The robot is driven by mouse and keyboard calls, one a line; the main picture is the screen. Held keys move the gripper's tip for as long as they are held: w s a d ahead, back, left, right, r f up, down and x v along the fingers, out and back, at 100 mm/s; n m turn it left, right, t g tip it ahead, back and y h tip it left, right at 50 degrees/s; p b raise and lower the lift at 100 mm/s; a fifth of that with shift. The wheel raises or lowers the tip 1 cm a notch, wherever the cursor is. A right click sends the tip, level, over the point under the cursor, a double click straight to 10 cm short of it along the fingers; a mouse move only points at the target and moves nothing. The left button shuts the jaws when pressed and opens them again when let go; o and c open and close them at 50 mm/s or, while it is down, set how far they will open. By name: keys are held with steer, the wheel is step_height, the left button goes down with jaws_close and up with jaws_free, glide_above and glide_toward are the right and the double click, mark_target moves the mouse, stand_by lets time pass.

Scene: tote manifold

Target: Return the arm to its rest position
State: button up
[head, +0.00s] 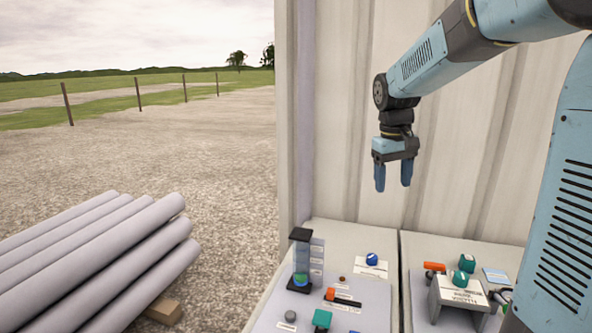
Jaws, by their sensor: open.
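My gripper (393,178) is at the end of my blue arm, in the right half of the head view. It points straight down, and its two blue fingers are apart with nothing between them. It hangs in the air in front of the ribbed wall, above the control panels. My arm comes in from the upper right and bends down at the wrist.
Below my gripper is a grey panel (262,318) with a clear column (302,261), a blue knob (372,259) and an orange-handled slider (331,294). A right-hand panel has green knobs (467,262) and an orange handle (434,267). Pipes (100,250) lie stacked at left on gravel.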

steer(key=s+r+m+t+y, duration=0.1)
steer(key=s+t, duration=0.4)
steer(key=s, duration=1.8)
steer(key=shift+s+m, duration=0.35)
steer(key=shift+m, duration=0.55)
steer(key=shift+d, duration=0.1)
